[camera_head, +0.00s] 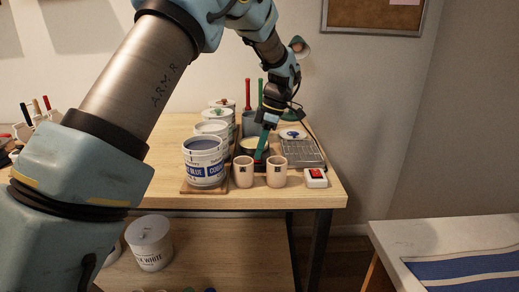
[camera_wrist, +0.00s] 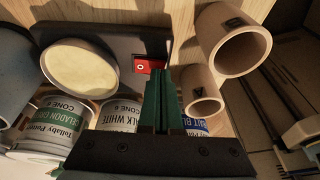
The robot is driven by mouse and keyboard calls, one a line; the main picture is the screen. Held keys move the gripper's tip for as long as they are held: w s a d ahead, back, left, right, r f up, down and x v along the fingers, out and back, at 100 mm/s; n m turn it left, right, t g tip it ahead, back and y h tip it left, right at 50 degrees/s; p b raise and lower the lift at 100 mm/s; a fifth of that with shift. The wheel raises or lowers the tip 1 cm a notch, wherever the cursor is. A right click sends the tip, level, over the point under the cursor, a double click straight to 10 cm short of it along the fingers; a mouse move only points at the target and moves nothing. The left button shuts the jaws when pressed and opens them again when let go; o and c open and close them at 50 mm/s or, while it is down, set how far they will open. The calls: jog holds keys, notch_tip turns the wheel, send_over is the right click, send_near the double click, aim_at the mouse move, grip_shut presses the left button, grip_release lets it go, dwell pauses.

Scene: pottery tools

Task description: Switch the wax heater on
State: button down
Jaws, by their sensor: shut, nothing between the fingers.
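The wax heater (camera_head: 247,158) is a dark, low box on the table, holding a round pan of cream wax. In the wrist view its dark top (camera_wrist: 125,47) and the pan of wax (camera_wrist: 80,68) show at the upper left. A red rocker switch (camera_wrist: 150,66) with a white "O" mark sits on the heater's edge. My gripper (camera_head: 258,159) points down at the heater's front, just behind two beige cups. Its green fingers (camera_wrist: 161,72) are shut and empty, with tips right beside the switch. I cannot tell whether they touch it. The fingers cover part of the switch's surroundings.
The beige cups (camera_head: 243,172) (camera_head: 277,172) stand close in front of my gripper. A white box with a red switch (camera_head: 316,177) is at the front right. Paint cans (camera_head: 204,160) stand left, a grey rack (camera_head: 302,152) right, a tool holder (camera_head: 250,122) behind.

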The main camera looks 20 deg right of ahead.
jog(key=f+b, duration=0.1)
jog(key=b, duration=0.2)
jog(key=shift+s+f+t, duration=0.2)
jog(key=shift+t, duration=0.2)
jog(key=shift+r+p, duration=0.4)
jog(key=shift+p, duration=0.05)
jog(key=shift+w, duration=0.15)
jog(key=shift+w+d+r+p, duration=0.2)
jog(key=shift+w+d+p, duration=0.1)
jog(key=shift+w+p, duration=0.35)
